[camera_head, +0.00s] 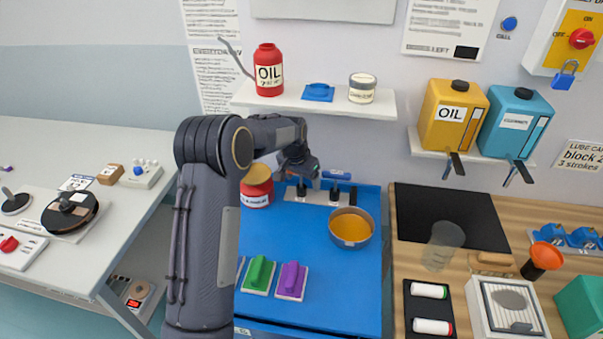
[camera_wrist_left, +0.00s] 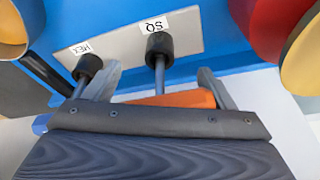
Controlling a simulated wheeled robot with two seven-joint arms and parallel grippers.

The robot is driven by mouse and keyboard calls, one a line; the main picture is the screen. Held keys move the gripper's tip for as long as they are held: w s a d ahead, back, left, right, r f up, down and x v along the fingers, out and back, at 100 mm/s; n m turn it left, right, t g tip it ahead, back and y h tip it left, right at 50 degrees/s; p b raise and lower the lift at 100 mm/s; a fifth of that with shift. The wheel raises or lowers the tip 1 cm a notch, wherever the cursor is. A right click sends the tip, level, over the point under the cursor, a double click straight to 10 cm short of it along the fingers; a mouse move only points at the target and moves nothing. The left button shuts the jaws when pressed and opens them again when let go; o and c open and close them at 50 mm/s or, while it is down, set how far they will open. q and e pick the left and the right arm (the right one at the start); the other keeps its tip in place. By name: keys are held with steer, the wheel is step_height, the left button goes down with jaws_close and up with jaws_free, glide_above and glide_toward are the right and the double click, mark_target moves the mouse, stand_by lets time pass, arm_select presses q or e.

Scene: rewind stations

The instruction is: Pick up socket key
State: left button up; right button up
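Two socket keys stand upright in a white holder (camera_head: 319,197) at the back of the blue mat, near the wall. In the left wrist view the holder (camera_wrist_left: 125,50) carries the labels HEX and SQ. The SQ key (camera_wrist_left: 160,75) has a black socket, a thin shaft and what looks like an orange handle (camera_wrist_left: 190,98). The HEX key (camera_wrist_left: 82,82) stands left of it; its blue handle shows in the head view (camera_head: 337,175). My left gripper (camera_wrist_left: 158,82) is open, one finger on each side of the SQ shaft, with visible gaps. The gripper (camera_head: 305,168) hides most of that key in the head view.
A red can (camera_head: 257,193) stands close beside the holder, and an orange bowl (camera_head: 350,243) stands in front of it. A shelf (camera_head: 310,102) with an oil bottle hangs above. Green (camera_head: 260,274) and purple (camera_head: 292,280) blocks lie nearer on the blue mat (camera_head: 320,308).

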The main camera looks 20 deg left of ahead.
arm_select(q)
steer(key=c, duration=0.4)
steer(key=shift+c, duration=0.2)
steer(key=shift+r, duration=0.15)
